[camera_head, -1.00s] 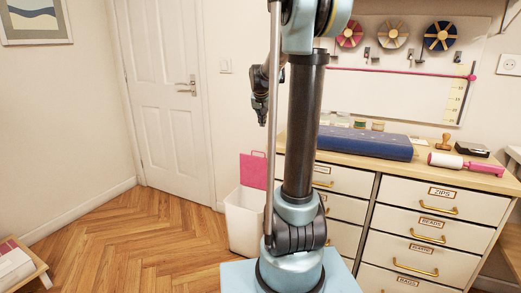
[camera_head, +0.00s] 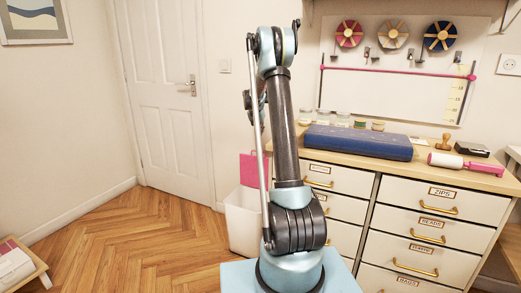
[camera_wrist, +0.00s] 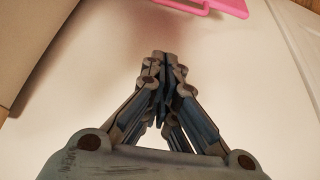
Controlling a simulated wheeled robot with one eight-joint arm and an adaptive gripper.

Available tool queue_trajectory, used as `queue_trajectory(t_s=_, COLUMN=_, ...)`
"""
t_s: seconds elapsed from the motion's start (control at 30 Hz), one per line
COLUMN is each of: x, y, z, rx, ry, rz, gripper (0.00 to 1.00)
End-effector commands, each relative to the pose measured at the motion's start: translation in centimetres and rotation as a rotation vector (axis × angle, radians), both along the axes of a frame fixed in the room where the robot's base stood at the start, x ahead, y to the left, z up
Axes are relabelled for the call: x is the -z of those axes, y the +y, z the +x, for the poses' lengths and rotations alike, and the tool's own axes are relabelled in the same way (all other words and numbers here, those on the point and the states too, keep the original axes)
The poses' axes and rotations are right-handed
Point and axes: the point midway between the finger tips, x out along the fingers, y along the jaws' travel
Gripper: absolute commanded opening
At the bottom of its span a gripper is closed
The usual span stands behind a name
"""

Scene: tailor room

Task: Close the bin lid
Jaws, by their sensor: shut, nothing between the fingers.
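The white bin (camera_head: 243,222) stands on the floor left of the drawer cabinet, partly hidden behind my arm. Its pink lid (camera_head: 251,168) is open, standing upright at the back of the bin with a handle on top. In the wrist view part of the pink lid (camera_wrist: 228,6) shows at the top edge, beyond my gripper. My gripper (camera_wrist: 163,65) is shut and empty, its fingertips together and apart from the lid in the picture. In the head view my gripper is mostly hidden behind my arm.
The drawer cabinet (camera_head: 434,209) stands right of the bin, with a blue case (camera_head: 358,142) on top. A closed white door (camera_head: 165,95) is behind on the left. The wooden floor (camera_head: 130,240) left of the bin is clear. A low table (camera_head: 22,268) stands at far left.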

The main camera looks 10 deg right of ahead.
Motion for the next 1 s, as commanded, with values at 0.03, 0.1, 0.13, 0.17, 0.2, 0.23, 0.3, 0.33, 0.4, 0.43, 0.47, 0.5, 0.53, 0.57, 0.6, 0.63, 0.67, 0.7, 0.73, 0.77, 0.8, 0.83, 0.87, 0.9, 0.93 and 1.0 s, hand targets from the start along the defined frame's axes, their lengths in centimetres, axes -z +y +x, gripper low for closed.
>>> queue_trajectory(t_s=0.03, x=0.6, y=-0.1, z=0.6, rx=0.008, ry=0.000, rz=0.000, gripper=0.00)
queue_trajectory(t_s=0.1, x=1.1, y=-0.2, z=1.1, rx=0.016, ry=0.001, rz=0.000, gripper=0.00)
queue_trajectory(t_s=0.13, x=1.3, y=-0.2, z=1.2, rx=0.018, ry=0.002, rz=-0.001, gripper=0.00)
queue_trajectory(t_s=0.17, x=1.4, y=-0.2, z=1.3, rx=0.020, ry=0.002, rz=-0.001, gripper=0.00)
queue_trajectory(t_s=0.2, x=1.6, y=-0.3, z=1.4, rx=0.022, ry=0.002, rz=-0.001, gripper=0.00)
queue_trajectory(t_s=0.23, x=1.7, y=-0.3, z=1.5, rx=0.022, ry=0.002, rz=-0.001, gripper=0.00)
queue_trajectory(t_s=0.3, x=2.2, y=-0.4, z=1.7, rx=0.022, ry=0.002, rz=-0.001, gripper=0.00)
queue_trajectory(t_s=0.33, x=2.4, y=-0.5, z=1.8, rx=0.022, ry=0.002, rz=-0.001, gripper=0.00)
queue_trajectory(t_s=0.4, x=3.1, y=-0.7, z=2.1, rx=0.022, ry=0.002, rz=-0.001, gripper=0.00)
queue_trajectory(t_s=0.43, x=3.5, y=-0.9, z=2.2, rx=0.022, ry=0.002, rz=-0.001, gripper=0.00)
queue_trajectory(t_s=0.47, x=3.9, y=-1.0, z=2.4, rx=0.022, ry=0.002, rz=-0.001, gripper=0.00)
queue_trajectory(t_s=0.5, x=4.4, y=-1.1, z=2.7, rx=0.023, ry=0.001, rz=0.000, gripper=0.00)
queue_trajectory(t_s=0.53, x=4.9, y=-1.3, z=2.9, rx=0.023, ry=0.001, rz=0.000, gripper=0.00)
queue_trajectory(t_s=0.57, x=5.3, y=-1.4, z=3.1, rx=0.023, ry=0.001, rz=-0.001, gripper=0.00)
queue_trajectory(t_s=0.6, x=5.9, y=-1.6, z=3.3, rx=0.023, ry=0.001, rz=-0.001, gripper=0.00)
queue_trajectory(t_s=0.63, x=6.4, y=-1.8, z=3.5, rx=0.023, ry=0.001, rz=-0.001, gripper=0.00)
queue_trajectory(t_s=0.67, x=6.7, y=-1.9, z=3.7, rx=0.022, ry=0.001, rz=-0.001, gripper=0.00)
queue_trajectory(t_s=0.7, x=7.3, y=-2.1, z=3.9, rx=0.022, ry=0.001, rz=-0.001, gripper=0.00)
queue_trajectory(t_s=0.73, x=7.6, y=-2.2, z=4.1, rx=0.022, ry=0.001, rz=-0.001, gripper=0.00)
queue_trajectory(t_s=0.77, x=8.0, y=-2.3, z=4.2, rx=0.022, ry=0.001, rz=-0.001, gripper=0.00)
queue_trajectory(t_s=0.8, x=8.5, y=-2.5, z=4.4, rx=0.022, ry=0.001, rz=-0.001, gripper=0.00)
queue_trajectory(t_s=0.83, x=8.9, y=-2.6, z=4.6, rx=0.022, ry=0.001, rz=-0.002, gripper=0.00)
queue_trajectory(t_s=0.87, x=9.2, y=-2.7, z=4.7, rx=0.022, ry=0.001, rz=-0.002, gripper=0.00)
queue_trajectory(t_s=0.9, x=9.6, y=-2.8, z=4.9, rx=0.022, ry=0.001, rz=-0.002, gripper=0.00)
queue_trajectory(t_s=0.93, x=9.9, y=-2.9, z=5.1, rx=0.022, ry=0.001, rz=-0.002, gripper=0.00)
queue_trajectory(t_s=1.0, x=10.5, y=-2.9, z=5.1, rx=0.022, ry=0.001, rz=-0.002, gripper=0.00)
